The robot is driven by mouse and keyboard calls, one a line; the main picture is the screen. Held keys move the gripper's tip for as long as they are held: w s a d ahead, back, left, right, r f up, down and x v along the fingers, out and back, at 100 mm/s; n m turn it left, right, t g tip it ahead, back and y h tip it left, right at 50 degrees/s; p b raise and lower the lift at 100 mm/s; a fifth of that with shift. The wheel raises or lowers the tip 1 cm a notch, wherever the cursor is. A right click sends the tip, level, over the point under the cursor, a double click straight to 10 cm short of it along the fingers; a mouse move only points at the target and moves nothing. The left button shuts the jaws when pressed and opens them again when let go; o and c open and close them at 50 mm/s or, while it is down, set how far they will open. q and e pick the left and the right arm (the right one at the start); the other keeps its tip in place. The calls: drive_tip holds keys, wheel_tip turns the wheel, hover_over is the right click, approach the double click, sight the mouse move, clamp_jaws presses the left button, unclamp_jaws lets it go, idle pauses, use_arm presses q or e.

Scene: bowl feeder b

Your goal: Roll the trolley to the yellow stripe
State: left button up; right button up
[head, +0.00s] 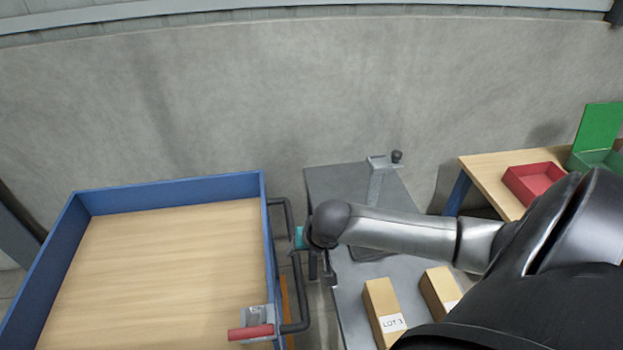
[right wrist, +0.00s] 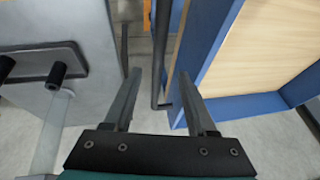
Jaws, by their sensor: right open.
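The trolley (head: 170,187) has blue walls and a bare wooden deck, and fills the lower left of the head view. Its dark bar handle (head: 291,290) is on its right side. My right gripper (head: 299,238) is over the handle, its fingertips hidden in the head view. In the right wrist view, my right gripper (right wrist: 160,78) is open, and the handle bar (right wrist: 160,60) shows between its fingers; contact cannot be told. A thin orange-yellow strip (head: 287,300) shows beside the trolley's right edge; I cannot tell if it is the stripe. My left gripper is out of view.
A grey table (head: 352,302) stands right of the trolley, with a metal fixture (head: 377,178) and two cardboard boxes (head: 381,305). A wooden bench (head: 484,172) with a red tray (head: 533,181) and a green bin (head: 598,130) is farther right. A grey wall (head: 250,90) closes the back.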

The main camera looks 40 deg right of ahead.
drive_tip(key=p+v, duration=0.2)
drive_tip(key=v, duration=0.5)
drive_tip(key=shift+s+r, duration=0.1)
idle(0.4)
